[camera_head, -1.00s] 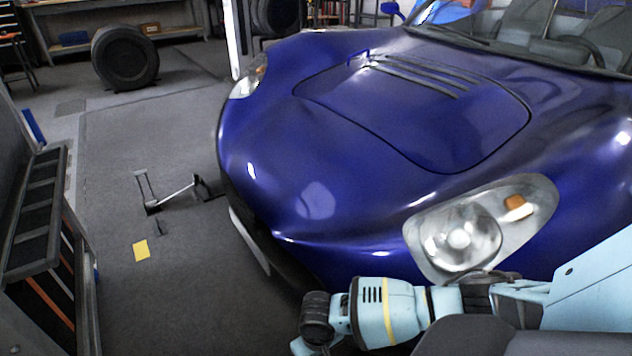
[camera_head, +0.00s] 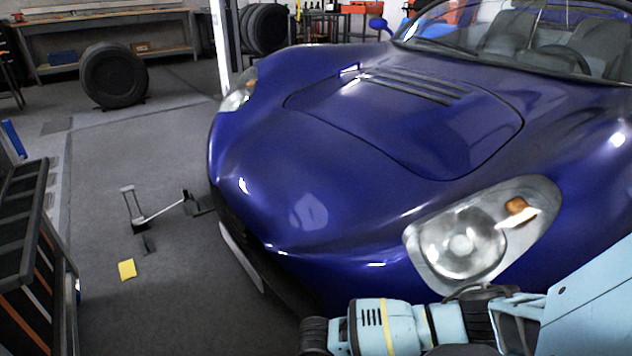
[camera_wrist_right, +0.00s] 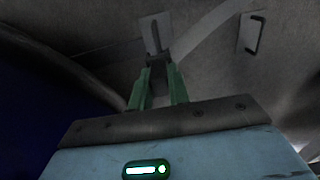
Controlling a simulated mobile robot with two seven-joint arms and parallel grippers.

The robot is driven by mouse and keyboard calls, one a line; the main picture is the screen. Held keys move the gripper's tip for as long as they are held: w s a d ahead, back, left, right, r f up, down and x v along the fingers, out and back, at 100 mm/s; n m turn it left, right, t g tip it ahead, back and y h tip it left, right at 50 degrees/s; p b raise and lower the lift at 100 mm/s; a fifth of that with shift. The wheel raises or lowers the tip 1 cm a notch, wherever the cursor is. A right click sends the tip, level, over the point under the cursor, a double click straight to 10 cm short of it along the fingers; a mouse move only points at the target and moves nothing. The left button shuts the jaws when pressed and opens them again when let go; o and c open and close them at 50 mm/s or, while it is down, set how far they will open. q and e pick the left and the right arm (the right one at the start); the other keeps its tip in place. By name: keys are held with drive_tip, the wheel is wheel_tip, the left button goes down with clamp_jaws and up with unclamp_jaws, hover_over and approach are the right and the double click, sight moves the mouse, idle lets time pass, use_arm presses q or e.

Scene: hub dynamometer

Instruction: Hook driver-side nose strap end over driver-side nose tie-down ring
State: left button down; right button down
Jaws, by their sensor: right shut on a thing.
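In the right wrist view my right gripper (camera_wrist_right: 160,88) has its green fingers shut on a small dark strap end (camera_wrist_right: 168,76). A grey strap (camera_wrist_right: 208,38) runs from there to the upper right. Just beyond the fingertips a light floor plate (camera_wrist_right: 147,27) carries a narrow dark bar, which looks like a tie-down ring (camera_wrist_right: 155,36). The strap end is close to it in the picture; I cannot tell whether they touch. A second plate with a black ring (camera_wrist_right: 254,36) lies to the right. In the head view only my right arm shows, at the bottom; my left gripper is out of view.
A dark rack (camera_head: 22,240) stands at left. A metal frame piece (camera_head: 150,217) and a yellow note (camera_head: 127,269) lie on otherwise open floor.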

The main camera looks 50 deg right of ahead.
drive_tip(key=shift+f, duration=0.2)
drive_tip(key=shift+f+b, duration=0.4)
drive_tip(key=shift+f, duration=0.45)
drive_tip(key=shift+f+b, duration=0.3)
drive_tip(key=shift+f, duration=0.45)
drive_tip(key=c, duration=1.3)
unclamp_jaws()
drive_tip(key=shift+o, duration=0.2)
drive_tip(key=shift+r, duration=0.15)
wheel_tip(320, 180, up, 8)
drive_tip(key=p, duration=0.4)
drive_tip(key=shift+f+p, duration=0.2)
drive_tip(key=shift+p, duration=0.1)
